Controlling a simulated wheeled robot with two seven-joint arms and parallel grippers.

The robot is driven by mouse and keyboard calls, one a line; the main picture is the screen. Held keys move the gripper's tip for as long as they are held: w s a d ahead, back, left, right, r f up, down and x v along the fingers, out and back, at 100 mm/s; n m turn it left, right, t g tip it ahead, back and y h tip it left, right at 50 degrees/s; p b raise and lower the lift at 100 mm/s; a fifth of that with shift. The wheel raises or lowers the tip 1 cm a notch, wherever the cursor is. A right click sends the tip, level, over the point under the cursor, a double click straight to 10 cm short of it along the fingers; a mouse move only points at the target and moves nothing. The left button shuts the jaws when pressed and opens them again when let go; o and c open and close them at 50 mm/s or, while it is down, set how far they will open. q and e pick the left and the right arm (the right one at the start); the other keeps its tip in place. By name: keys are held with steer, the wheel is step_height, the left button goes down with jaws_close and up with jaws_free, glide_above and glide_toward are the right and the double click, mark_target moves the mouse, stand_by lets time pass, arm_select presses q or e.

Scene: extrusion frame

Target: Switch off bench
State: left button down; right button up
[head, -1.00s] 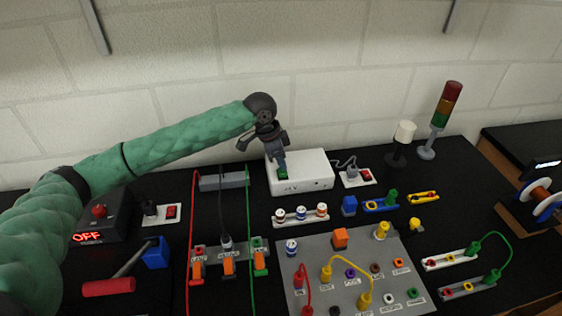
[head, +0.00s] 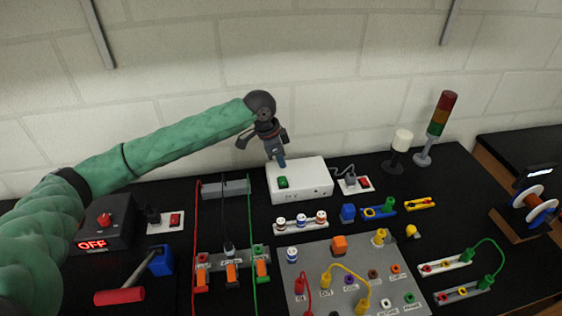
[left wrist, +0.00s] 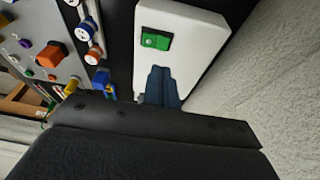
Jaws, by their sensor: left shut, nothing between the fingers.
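The switch also shows in the left wrist view (left wrist: 156,40), uncovered. My left gripper (head: 280,162) is shut and empty, just above the box's top behind the switch and apart from it. In the left wrist view its closed fingertips (left wrist: 160,72) point toward the switch. A black box (head: 103,222) at the left has a red button (head: 104,220) and a display (head: 92,244) reading OFF. My right gripper is not in view.
Socket plates with red switches stand left (head: 165,223) and right (head: 354,184) of the white box. A signal tower (head: 440,128) and a white lamp (head: 402,140) stand at the back right. A grey plug panel (head: 345,250), cables and a red-handled hammer (head: 120,296) fill the front.

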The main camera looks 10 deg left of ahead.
arm_select(q)
steer(key=b+v, duration=0.3)
steer(key=v, duration=0.6)
steer(key=shift+s+r, duration=0.2)
steer(key=shift+s, duration=0.15)
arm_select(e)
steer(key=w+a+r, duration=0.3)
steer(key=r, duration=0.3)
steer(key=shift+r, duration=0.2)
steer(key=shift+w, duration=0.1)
